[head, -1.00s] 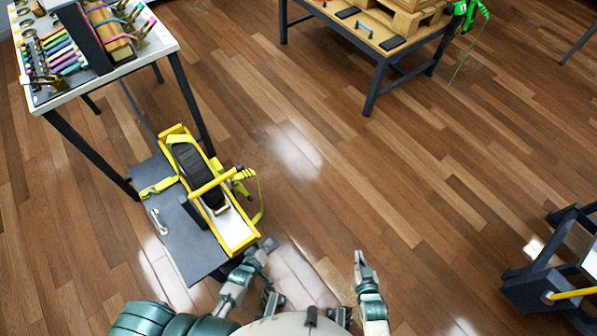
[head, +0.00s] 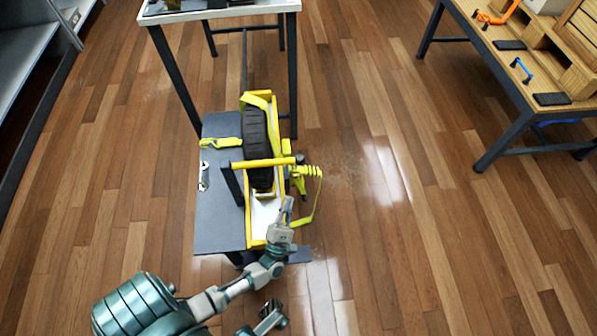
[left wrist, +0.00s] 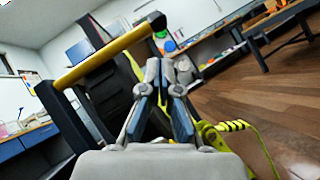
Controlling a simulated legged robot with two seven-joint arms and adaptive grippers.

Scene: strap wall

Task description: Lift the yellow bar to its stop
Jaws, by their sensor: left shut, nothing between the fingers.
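The yellow bar (head: 264,163) spans the black wheel in the yellow-edged stand, nearly level in the head view. In the left wrist view the yellow bar (left wrist: 100,58) runs slantwise across the upper left, with a black end cap. My left gripper (head: 288,203) is over the near end of the stand, on the near side of the bar and apart from it. Its fingers (left wrist: 164,72) are together and empty in the wrist view.
A grey plate (head: 222,215) lies left of the wheel. A yellow-green strap with a ratchet (head: 303,178) hangs on the stand's right side. A table (head: 220,12) stands behind, and a wooden workbench (head: 500,75) at right. The floor between is clear.

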